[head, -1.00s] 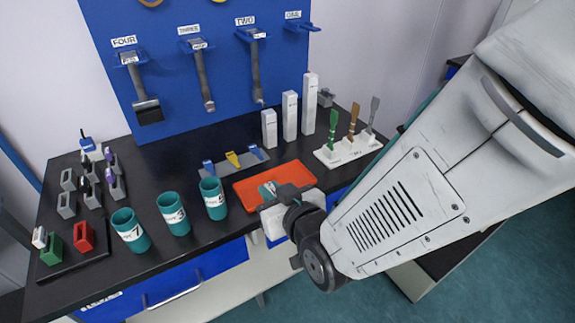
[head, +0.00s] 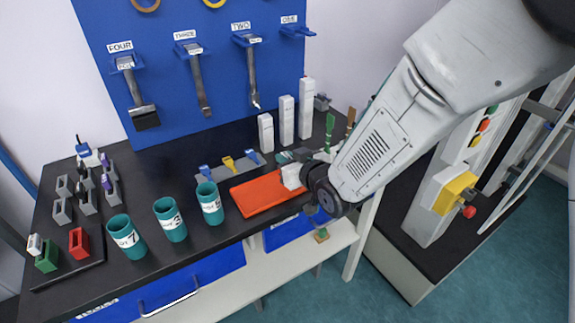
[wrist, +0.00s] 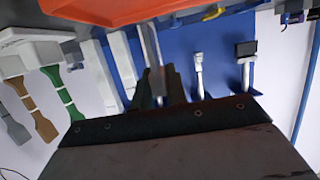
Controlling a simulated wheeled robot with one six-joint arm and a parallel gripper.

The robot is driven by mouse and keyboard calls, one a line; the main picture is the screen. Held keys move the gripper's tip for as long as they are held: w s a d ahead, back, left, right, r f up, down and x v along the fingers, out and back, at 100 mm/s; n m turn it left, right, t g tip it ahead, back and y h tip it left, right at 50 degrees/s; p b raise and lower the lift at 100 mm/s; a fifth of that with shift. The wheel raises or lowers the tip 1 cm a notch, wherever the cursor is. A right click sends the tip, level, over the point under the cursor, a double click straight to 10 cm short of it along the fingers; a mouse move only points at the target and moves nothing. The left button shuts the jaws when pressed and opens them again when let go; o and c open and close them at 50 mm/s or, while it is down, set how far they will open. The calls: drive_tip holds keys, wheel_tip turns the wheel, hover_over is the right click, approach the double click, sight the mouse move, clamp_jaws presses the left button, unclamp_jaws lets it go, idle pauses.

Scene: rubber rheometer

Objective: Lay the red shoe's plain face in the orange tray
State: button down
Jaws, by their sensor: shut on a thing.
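A small red slotted block (head: 79,243), which fits the red shoe, stands on a dark mat at the left of the bench, far from my gripper. The orange tray (head: 265,197) lies flat and looks empty in its visible part; its right end is hidden by my arm. It also shows at the top of the wrist view (wrist: 110,10). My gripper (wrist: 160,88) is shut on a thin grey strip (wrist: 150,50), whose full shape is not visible. In the head view my gripper (head: 302,155) is at the tray's back right, with its fingertips mostly hidden.
Green (head: 46,256) and white blocks stand beside the red one. Several teal cups (head: 170,222) line the front edge left of the tray. White pillars (head: 286,120) stand behind it. Numbered tools hang on a blue board (head: 170,75); hook ONE (head: 297,31) is empty.

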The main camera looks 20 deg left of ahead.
drive_tip(key=shift+f, duration=1.1)
drive_tip(key=shift+s, duration=0.1)
drive_tip(key=shift+f, duration=0.2)
drive_tip(key=c, duration=1.4)
unclamp_jaws()
drive_tip(key=shift+r, duration=0.15)
